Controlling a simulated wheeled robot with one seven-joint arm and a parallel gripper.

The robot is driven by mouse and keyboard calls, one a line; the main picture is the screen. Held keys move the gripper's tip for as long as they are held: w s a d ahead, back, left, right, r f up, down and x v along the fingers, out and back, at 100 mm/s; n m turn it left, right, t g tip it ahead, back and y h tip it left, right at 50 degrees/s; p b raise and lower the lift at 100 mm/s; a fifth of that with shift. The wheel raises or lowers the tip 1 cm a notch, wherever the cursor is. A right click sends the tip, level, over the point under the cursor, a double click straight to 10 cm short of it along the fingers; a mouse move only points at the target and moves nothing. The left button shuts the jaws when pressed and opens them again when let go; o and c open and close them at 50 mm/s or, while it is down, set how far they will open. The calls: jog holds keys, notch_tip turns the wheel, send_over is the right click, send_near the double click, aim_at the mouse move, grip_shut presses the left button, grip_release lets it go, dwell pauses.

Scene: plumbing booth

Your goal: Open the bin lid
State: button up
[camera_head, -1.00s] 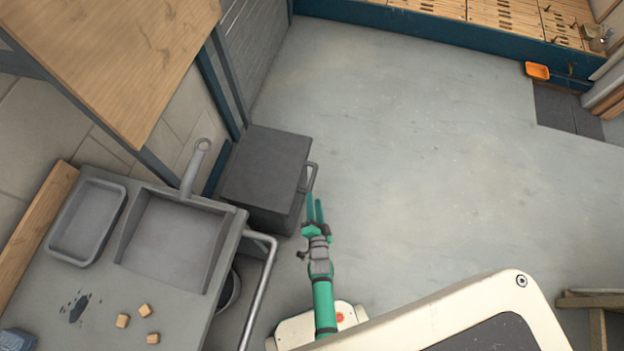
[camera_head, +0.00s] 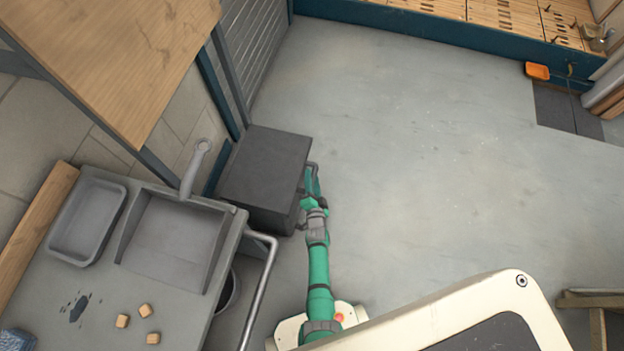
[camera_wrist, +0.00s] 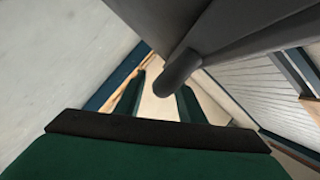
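The bin is a dark grey box with a flat lid (camera_head: 268,160), standing on the floor beside the workbench. Its lid is down. A bar handle (camera_head: 314,166) sticks out from its right side; what looks like this dark bar (camera_wrist: 178,75) also crosses the wrist view. My green gripper (camera_head: 312,184) is at the handle, at the bin's right side. In the wrist view its two fingers (camera_wrist: 162,100) stand apart, with the bar's rounded end overlapping the gap between them. I cannot tell whether they touch the bar.
A grey bench (camera_head: 176,305) with a metal side rail (camera_head: 262,285) stands left of my arm, holding a dustpan (camera_head: 172,240), a tray (camera_head: 87,222) and small wooden cubes. A wooden tabletop (camera_head: 110,60) overhangs at upper left. The floor (camera_head: 420,170) to the right is clear.

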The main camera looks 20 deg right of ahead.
grip_shut()
jog(key=shift+r, duration=0.2)
